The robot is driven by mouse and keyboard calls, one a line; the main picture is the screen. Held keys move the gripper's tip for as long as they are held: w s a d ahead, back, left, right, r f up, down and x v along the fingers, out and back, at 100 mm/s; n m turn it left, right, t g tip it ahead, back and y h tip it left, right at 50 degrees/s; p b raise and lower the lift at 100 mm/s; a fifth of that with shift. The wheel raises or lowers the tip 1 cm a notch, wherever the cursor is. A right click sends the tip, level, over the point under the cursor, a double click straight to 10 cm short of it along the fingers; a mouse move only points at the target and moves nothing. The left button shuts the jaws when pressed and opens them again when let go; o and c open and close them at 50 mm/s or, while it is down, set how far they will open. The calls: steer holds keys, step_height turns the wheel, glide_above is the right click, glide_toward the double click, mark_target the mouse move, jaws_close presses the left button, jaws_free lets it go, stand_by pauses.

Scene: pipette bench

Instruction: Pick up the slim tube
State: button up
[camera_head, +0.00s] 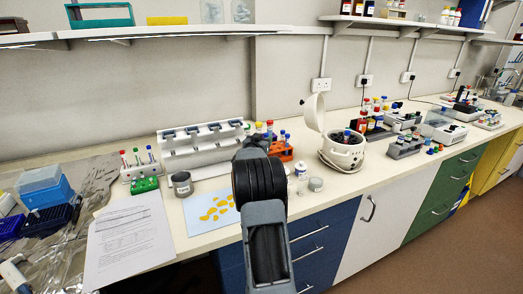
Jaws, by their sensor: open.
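Several capped tubes are in view, and I cannot tell which one is the slim tube. My arm reaches up the middle of the picture over the bench. Its end is hidden behind its own dark joint, so my gripper's fingers do not show. No tube is seen held.
A white multi-place device (200,147) stands behind a grey can (182,184) and a blue sheet with yellow pieces (212,207). A round open-lidded centrifuge (342,153) stands right of my arm. Paper (129,238) lies left. Shelves (150,34) hang above.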

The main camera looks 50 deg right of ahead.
steer(key=shift+w+d, duration=0.15)
steer(key=shift+d, duration=0.2)
jaws_close()
stand_by(0.3)
